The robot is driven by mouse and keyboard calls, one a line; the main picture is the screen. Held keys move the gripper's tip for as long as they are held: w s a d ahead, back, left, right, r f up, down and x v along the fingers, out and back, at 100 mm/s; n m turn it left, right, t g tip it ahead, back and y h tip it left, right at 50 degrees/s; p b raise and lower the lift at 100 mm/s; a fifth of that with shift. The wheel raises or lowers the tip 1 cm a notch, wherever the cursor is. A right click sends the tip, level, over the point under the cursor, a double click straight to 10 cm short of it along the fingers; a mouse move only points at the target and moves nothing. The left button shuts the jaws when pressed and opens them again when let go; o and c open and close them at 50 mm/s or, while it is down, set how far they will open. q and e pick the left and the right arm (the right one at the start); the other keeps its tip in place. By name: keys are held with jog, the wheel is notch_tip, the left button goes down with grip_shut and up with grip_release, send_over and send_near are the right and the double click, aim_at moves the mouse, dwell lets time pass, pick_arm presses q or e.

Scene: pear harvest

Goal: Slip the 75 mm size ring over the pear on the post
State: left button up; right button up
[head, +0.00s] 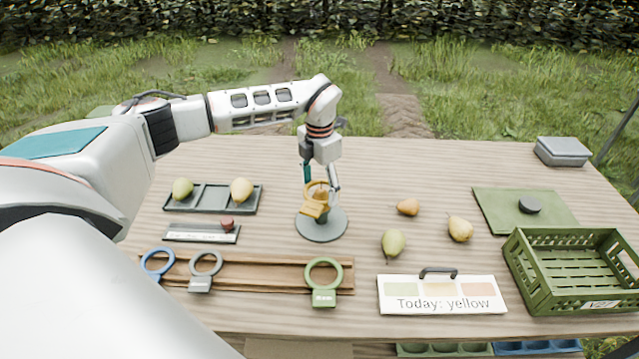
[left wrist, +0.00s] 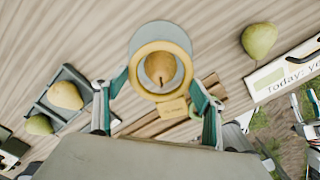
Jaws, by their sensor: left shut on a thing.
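My left gripper (head: 320,182) points down over the grey round post base (head: 321,228) and is shut on a yellow size ring (left wrist: 136,63) with a square tag (head: 312,209). The ring lies level between the two teal fingertips, and its tag print is too small to read. A brown-yellow pear (head: 321,193) stands on the post. In the left wrist view the pear (left wrist: 160,68) shows inside the ring opening, with a gap around it. How far down the pear the ring sits is hard to tell. Part of my right gripper (left wrist: 308,112) shows at the wrist view's right edge.
A wooden rack (head: 262,272) holds blue, grey and green rings. A dark tray (head: 212,198) with two pears is left of the post. Loose pears, a "Today: yellow" sign (head: 436,296) and a green crate (head: 560,304) are to the right. The table behind the post is clear.

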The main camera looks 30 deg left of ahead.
pick_arm(q)
jog(key=shift+f, duration=0.75)
jog(key=shift+f+b, duration=0.55)
jog(key=shift+f, duration=0.3)
jog(key=shift+f+b, duration=0.4)
jog(key=shift+f, duration=1.5)
pick_arm(e)
jog(key=shift+w+a+r+y, duration=0.2)
jog(key=shift+w+a, duration=0.15)
jog(key=shift+a, duration=0.25)
jog(key=shift+w+a+r+y, duration=0.2)
jog(key=shift+w+a, duration=0.1)
jog(key=shift+a, duration=0.25)
pick_arm(q)
jog(key=shift+f+b, duration=0.1)
jog(key=shift+b, duration=0.2)
pick_arm(e)
jog(key=shift+t, duration=0.3)
jog(key=shift+f, duration=0.15)
pick_arm(q)
jog(key=o, duration=1.1)
pick_arm(e)
jog(key=shift+s+f, duration=0.1)
jog(key=shift+d, duration=0.1)
